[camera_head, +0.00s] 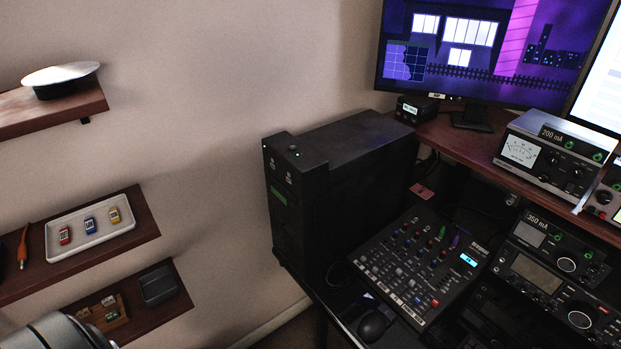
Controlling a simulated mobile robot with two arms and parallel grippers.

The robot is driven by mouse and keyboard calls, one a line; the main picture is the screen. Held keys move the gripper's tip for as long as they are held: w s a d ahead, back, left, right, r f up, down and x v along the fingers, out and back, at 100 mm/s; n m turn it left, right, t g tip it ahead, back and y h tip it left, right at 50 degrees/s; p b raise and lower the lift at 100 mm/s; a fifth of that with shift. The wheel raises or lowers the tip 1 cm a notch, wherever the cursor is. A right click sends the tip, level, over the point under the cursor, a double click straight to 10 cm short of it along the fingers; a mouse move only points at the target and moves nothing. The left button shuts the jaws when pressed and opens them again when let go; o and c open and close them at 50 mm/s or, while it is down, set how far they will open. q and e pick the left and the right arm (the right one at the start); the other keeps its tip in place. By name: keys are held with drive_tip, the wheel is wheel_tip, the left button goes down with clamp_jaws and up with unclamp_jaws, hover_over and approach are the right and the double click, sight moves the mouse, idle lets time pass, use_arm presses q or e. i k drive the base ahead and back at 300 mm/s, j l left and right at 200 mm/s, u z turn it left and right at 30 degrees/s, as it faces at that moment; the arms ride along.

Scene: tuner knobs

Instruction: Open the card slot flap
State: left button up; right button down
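A black computer tower (350,172) stands against the wall in the middle, with two small green lights on its top front and a green strip (279,197) on its narrow front face. I cannot make out for certain which part is the card slot flap, or whether it is open or shut. A grey rounded part, probably of my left arm, shows at the bottom left. Neither gripper is in view.
A mixer (425,265) with knobs sits right of the tower, with a mouse (373,326) below it. Radio units (545,272) and a meter box (545,155) fill the right. Wall shelves at left hold a white cap (60,73) and a dark bin (157,286). The space between shelves and tower is clear.

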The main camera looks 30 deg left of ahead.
sight(282, 223)
drive_tip(key=u, duration=1.15)
